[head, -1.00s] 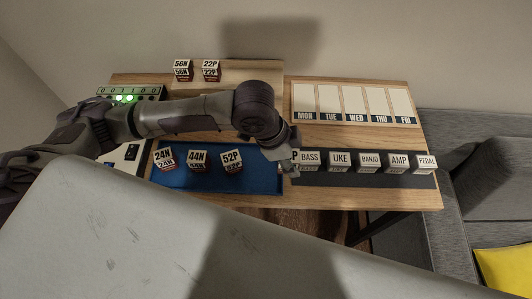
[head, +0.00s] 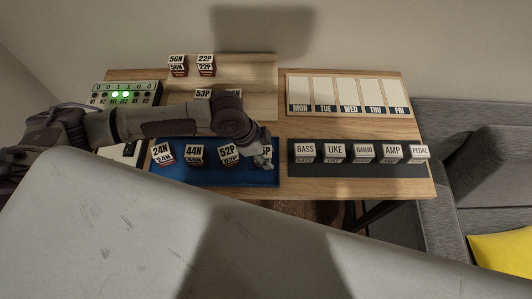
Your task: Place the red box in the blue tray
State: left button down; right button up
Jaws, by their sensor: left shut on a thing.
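My left gripper (head: 262,160) is over the right end of the blue tray (head: 205,178). It is shut on a box (head: 268,152) with a white label ending in "P". Most of that box is hidden by my gripper, and its side colour does not show clearly. I cannot tell whether it touches the tray. Three boxes with white labels and reddish sides are in the tray: 24N (head: 162,155), 44N (head: 194,155) and 52P (head: 229,155). My right gripper is not in view.
A dark strip (head: 300,171) to the right holds several labelled boxes, including BASS (head: 305,152). Behind my arm are boxes 56N (head: 177,65), 22P (head: 205,65) and 53P (head: 203,94). A weekday board (head: 347,96) lies at the back right.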

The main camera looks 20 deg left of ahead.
pick_arm(q)
jog(key=shift+f, duration=0.1)
jog(key=c, duration=0.7)
grip_release()
jog(key=b+v, duration=0.1)
jog(key=v, duration=1.1)
